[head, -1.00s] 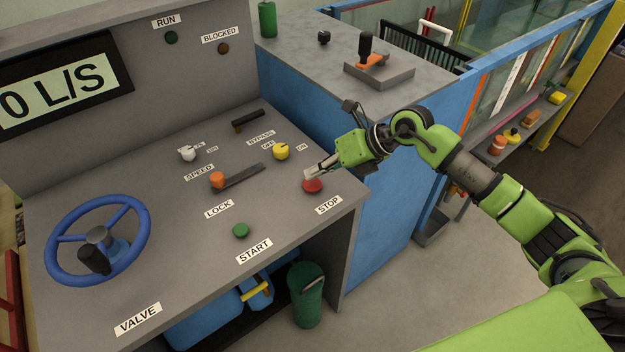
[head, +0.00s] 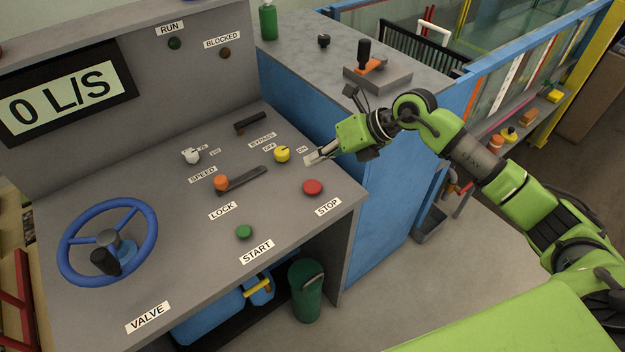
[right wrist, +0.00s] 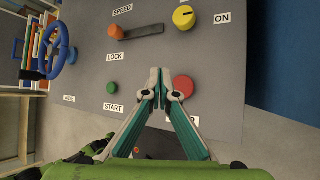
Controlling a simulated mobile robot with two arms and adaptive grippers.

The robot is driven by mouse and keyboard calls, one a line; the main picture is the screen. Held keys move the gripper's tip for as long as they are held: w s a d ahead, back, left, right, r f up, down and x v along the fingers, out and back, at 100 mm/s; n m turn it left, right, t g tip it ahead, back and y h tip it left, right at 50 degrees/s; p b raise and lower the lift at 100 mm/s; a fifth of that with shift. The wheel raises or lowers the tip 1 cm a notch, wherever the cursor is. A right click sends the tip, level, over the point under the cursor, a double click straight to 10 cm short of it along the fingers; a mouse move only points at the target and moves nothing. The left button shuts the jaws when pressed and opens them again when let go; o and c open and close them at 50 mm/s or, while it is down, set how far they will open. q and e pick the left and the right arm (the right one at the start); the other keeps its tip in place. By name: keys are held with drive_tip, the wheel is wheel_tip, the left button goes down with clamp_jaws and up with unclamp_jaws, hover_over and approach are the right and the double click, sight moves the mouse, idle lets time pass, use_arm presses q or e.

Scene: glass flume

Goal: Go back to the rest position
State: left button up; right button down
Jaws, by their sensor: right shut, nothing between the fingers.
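My right gripper (head: 312,160) is shut and empty. In the head view it is above the grey control panel (head: 170,265), up and behind the red STOP button (head: 313,187) and apart from it. In the right wrist view its closed fingertips (right wrist: 160,72) show between the green START button (right wrist: 112,88) and the red STOP button (right wrist: 184,85). The STOP label is partly hidden by a finger there. My left gripper is not in view.
The panel carries a blue valve wheel (head: 107,242), an orange lock knob (head: 221,183) and a yellow bypass knob (head: 281,154). The display (head: 62,95) reads 0 L/S. A blue cabinet with a joystick (head: 365,52) stands beside it. Open floor (head: 430,290) lies below my right arm.

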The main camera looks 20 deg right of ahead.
drive_tip(key=shift+r, duration=0.4)
